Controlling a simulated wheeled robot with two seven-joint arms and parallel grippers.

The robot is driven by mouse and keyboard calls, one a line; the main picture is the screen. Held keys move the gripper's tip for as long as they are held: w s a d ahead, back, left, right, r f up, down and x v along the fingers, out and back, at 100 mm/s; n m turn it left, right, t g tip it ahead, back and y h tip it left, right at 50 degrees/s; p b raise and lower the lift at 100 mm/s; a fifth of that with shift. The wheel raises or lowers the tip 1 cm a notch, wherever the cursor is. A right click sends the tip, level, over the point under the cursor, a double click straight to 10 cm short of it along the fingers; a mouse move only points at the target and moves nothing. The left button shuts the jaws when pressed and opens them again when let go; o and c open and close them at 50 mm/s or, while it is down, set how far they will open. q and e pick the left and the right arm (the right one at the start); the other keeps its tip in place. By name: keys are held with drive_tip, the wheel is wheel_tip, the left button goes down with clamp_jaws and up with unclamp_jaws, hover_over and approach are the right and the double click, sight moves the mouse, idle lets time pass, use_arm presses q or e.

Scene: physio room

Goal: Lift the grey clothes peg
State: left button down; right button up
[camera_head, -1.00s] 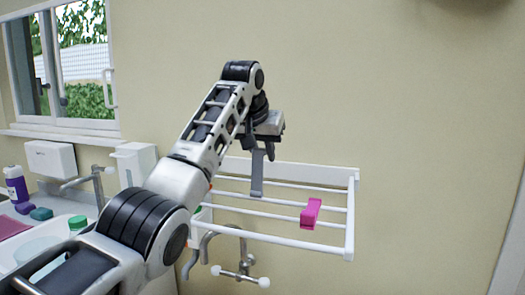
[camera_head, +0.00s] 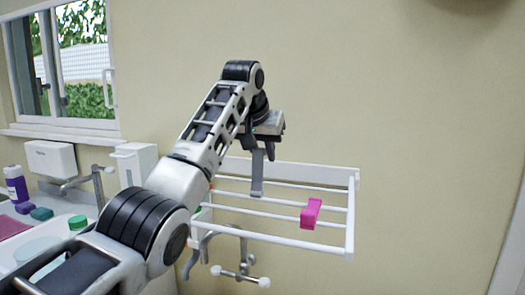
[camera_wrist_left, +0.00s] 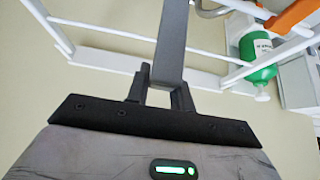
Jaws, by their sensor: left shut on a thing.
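The grey clothes peg (camera_head: 257,175) is a long, flat grey piece hanging down from my left gripper (camera_head: 262,150), over the white wall rack (camera_head: 349,225). In the left wrist view the peg (camera_wrist_left: 174,45) runs up from between the two dark fingers of my left gripper (camera_wrist_left: 160,90), which are shut on it. The peg's lower end overlaps a rack bar in the head view; I cannot tell whether it touches the bar. My right gripper is not in view.
A pink peg (camera_head: 311,213) sits on the rack bars to the right. Taps (camera_head: 240,272) are below the rack. A purple bottle (camera_head: 16,184) and a green-capped container (camera_head: 77,223) stand at the left. A green bottle (camera_wrist_left: 258,50) shows in the wrist view. The wall at right is bare.

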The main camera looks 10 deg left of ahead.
use_arm(q)
drive_tip(key=shift+f, duration=0.45)
drive_tip(key=c, duration=1.5)
unclamp_jaws()
drive_tip(key=o, duration=0.3)
drive_tip(key=shift+w, duration=0.2)
drive_tip(key=d+b+v, duration=0.1)
drive_tip(key=b+v, duration=0.2)
drive_tip(key=v, duration=1.3)
drive_tip(key=shift+a+r, duration=0.15)
drive_tip(key=shift+a, duration=0.3)
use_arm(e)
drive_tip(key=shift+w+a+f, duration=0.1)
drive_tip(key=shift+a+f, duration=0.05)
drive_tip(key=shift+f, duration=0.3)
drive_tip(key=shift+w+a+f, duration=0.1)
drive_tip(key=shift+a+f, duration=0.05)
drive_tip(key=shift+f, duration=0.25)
use_arm(q)
drive_tip(key=shift+w, duration=0.1)
